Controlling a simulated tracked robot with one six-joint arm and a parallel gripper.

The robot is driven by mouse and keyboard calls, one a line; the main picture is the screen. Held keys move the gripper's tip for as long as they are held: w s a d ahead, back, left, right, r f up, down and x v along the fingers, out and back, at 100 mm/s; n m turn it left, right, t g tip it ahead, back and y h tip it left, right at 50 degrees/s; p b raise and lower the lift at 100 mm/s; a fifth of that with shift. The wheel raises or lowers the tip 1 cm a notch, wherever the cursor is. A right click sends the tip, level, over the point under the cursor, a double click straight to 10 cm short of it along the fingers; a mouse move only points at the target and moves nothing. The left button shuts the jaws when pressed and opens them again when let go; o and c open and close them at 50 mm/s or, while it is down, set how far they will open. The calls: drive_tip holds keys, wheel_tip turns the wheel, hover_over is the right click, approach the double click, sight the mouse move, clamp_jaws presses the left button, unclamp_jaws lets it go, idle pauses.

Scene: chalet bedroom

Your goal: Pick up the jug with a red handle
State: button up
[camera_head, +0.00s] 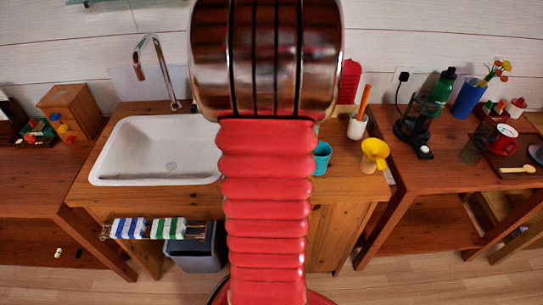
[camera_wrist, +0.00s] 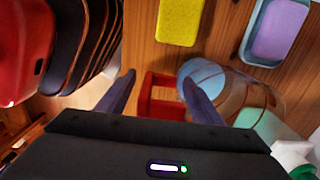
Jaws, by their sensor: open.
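In the wrist view, my gripper (camera_wrist: 159,80) is open, its two dark fingers spread apart. A red squared handle (camera_wrist: 160,78) shows between the fingers, which are not closed on it. The handle joins a see-through, brownish jug (camera_wrist: 238,92) on the right. A pale blue round part (camera_wrist: 203,76) shows at the jug's handle side, behind the right fingertip. I cannot tell whether a finger touches the jug. In the head view, my red arm blocks the middle of the counter, and neither the jug nor my gripper can be made out there.
In the wrist view, a yellow sponge (camera_wrist: 178,20) and a tray (camera_wrist: 250,45) with a purple block (camera_wrist: 280,32) lie beyond the jug. A teal item (camera_wrist: 262,124) is close by the jug. In the head view, a white sink (camera_head: 120,150) is left and a yellow funnel (camera_head: 375,152) right.

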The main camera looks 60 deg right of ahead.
idle(0.3)
drive_tip(key=c, duration=1.4)
